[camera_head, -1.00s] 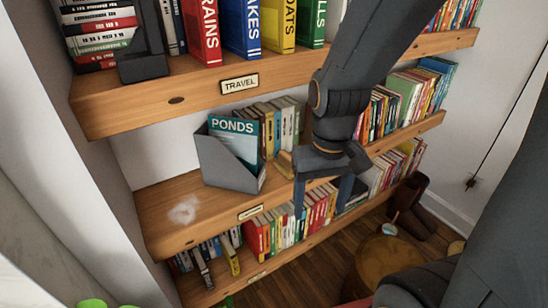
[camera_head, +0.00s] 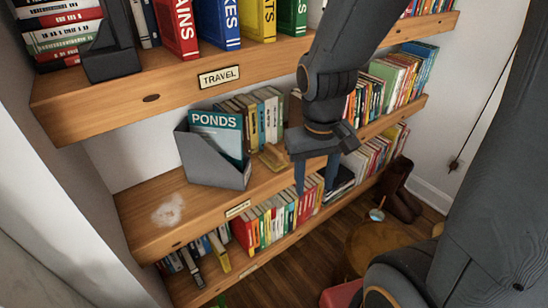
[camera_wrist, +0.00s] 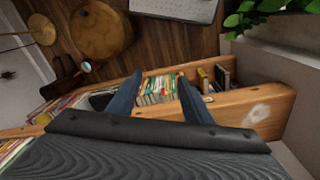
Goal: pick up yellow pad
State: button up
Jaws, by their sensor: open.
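A small yellow-tan flat piece (camera_head: 272,157), which may be the yellow pad, lies on the middle shelf (camera_head: 185,190) between a grey magazine holder and my gripper. My gripper (camera_head: 315,186) is just to its right in the head view, fingers pointing down, apart and empty, in front of the shelf edge. In the wrist view my gripper (camera_wrist: 160,78) has its two dark fingers spread, with a lower row of books (camera_wrist: 158,88) showing between them. I cannot make out the pad in the wrist view.
The grey magazine holder (camera_head: 217,165) holds a PONDS book (camera_head: 217,135). Upright books (camera_head: 262,118) stand behind the yellow-tan piece. The upper TRAVEL shelf (camera_head: 160,88) overhangs behind the arm. A round brown stool (camera_wrist: 101,30) and brown boots (camera_head: 401,190) are on the floor.

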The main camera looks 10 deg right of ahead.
jog(key=w+d+f+t+h, duration=0.1)
jog(key=w+d+t, duration=0.3)
jog(key=w, duration=0.8)
jog(key=n+t+y, duration=0.1)
jog(key=n+y, duration=0.3)
send_near(274, 149)
jog(key=shift+w+f, duration=0.95)
jog(key=shift+w, duration=0.2)
jog(key=shift+w+a+f, duration=0.15)
jog(key=shift+a+f, duration=0.05)
jog(key=shift+f, duration=0.3)
jog(key=shift+b+x, duration=0.7)
jog(key=shift+x, duration=0.5)
jog(key=b+x, duration=0.1)
jog(key=x, duration=0.1)
jog(key=b+x, duration=0.1)
jog(key=x, duration=0.1)
jog(key=shift+s+a+f+b, duration=0.15)
jog(key=shift+s+f+b, duration=0.15)
jog(key=shift+s+b, duration=0.1)
jog(key=shift+w+f, duration=0.25)
jog(key=shift+w, duration=0.05)
jog(key=shift+c, duration=0.4)
